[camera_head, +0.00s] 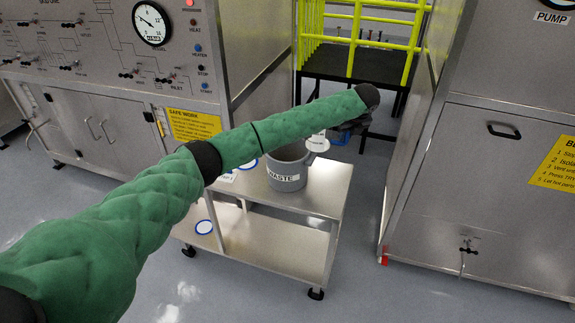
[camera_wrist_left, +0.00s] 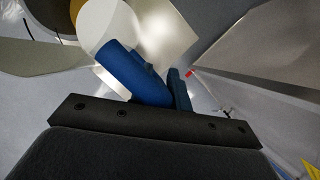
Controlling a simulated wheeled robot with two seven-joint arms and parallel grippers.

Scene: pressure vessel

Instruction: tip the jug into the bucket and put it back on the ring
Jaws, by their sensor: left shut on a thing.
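The grey bucket (camera_head: 287,178), labelled WASTE, stands on the cart's top shelf. The jug (camera_head: 318,143) shows as a small white part by the bucket's right rim, mostly hidden behind my left arm. Its blue handle (camera_head: 340,138) is just right of it. My left gripper (camera_head: 350,127) is shut on the handle. In the left wrist view the white jug (camera_wrist_left: 103,22) and its blue handle (camera_wrist_left: 132,72) are close in front of the jaws. I cannot tell the jug's exact tilt. A blue-edged ring (camera_head: 249,164) lies on the top shelf, partly hidden. My right gripper is out of view.
Steel cabinets stand left (camera_head: 100,125) and right (camera_head: 480,200). Yellow railings (camera_head: 385,18) and a dark platform (camera_head: 365,65) are behind. Floor in front of the cart is clear.

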